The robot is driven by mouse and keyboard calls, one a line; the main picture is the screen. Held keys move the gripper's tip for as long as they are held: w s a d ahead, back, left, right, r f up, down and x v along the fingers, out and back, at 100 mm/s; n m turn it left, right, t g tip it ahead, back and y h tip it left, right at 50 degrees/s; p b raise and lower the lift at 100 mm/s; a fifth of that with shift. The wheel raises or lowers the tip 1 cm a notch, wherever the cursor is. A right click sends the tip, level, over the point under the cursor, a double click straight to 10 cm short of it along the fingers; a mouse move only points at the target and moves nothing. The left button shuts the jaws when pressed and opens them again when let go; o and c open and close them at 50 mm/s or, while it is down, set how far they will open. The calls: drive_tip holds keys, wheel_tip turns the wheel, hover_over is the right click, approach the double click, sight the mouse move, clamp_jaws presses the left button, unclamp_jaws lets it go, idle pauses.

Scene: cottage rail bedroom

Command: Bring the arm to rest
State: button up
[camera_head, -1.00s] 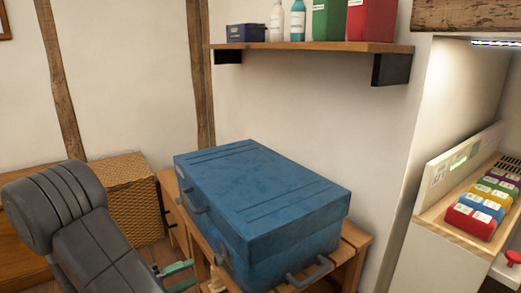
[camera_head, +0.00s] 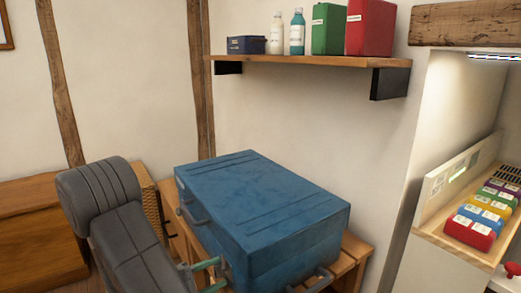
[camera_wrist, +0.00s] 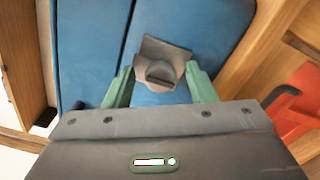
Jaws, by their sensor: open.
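My gripper (camera_head: 214,275) shows at the bottom of the head view, with green fingers close to the front left side of a blue case (camera_head: 262,205). My dark grey arm comes in from the lower left. In the wrist view my gripper (camera_wrist: 160,88) is open, its green fingers spread apart over the blue surface (camera_wrist: 185,25). A grey-brown piece (camera_wrist: 162,62) shows between the fingers; I cannot tell what it is or whether they touch it.
The blue case sits on a slatted wooden bench (camera_head: 352,252). A wall shelf (camera_head: 310,61) above holds bottles and boxes. A wicker box (camera_head: 150,200) and wooden furniture (camera_head: 40,225) stand left. At right, a niche holds a tray (camera_head: 440,236) of coloured packs. A red object (camera_wrist: 295,105) shows in the wrist view.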

drive_tip(key=n+p, duration=0.6)
drive_tip(key=shift+r+n+p, duration=0.3)
drive_tip(key=shift+r+n, duration=0.05)
drive_tip(key=shift+n, duration=0.05)
drive_tip(key=n+p, duration=0.3)
drive_tip(key=shift+w+a+n, duration=0.1)
drive_tip(key=shift+n, duration=0.2)
drive_tip(key=shift+f+n+p, duration=0.25)
drive_tip(key=shift+n+p, duration=0.35)
drive_tip(key=shift+n, duration=0.5)
